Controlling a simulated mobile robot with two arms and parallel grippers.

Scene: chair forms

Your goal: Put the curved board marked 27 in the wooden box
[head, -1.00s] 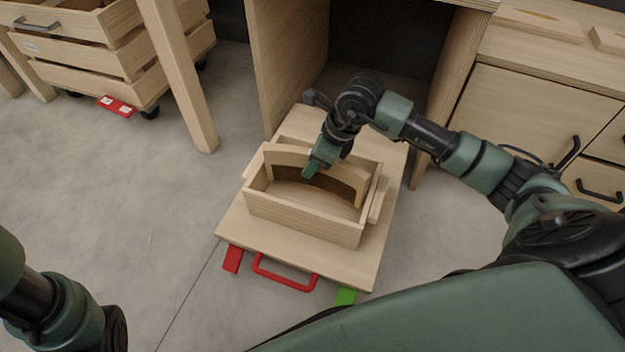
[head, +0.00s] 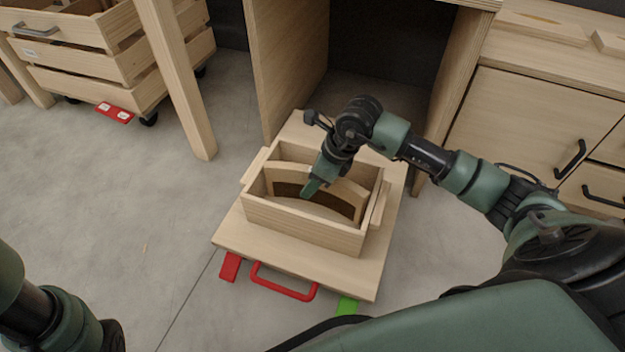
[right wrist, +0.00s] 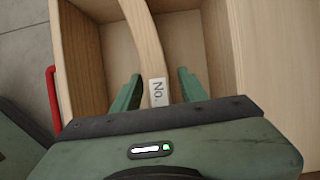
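The wooden box (head: 300,226) is an open-topped box with light wooden walls. The curved board (head: 345,186) stands on edge inside it, lengthwise, its arched edge upward. The curved board also shows in the right wrist view (right wrist: 146,42), with a white label reading "No."; I cannot read a number. My right gripper (head: 308,192) reaches down into the box. In the right wrist view the gripper (right wrist: 160,92) is open, one finger on each side of the board, with gaps between. My left arm shows at the lower left, but its gripper is out of view.
The box stands on a low wooden platform (head: 252,238) with a red handle (head: 284,288) and red and green corner pieces. A slatted crate on wheels (head: 110,60) stands at upper left. Cabinets (head: 530,120) stand at right. Floor to the left is clear.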

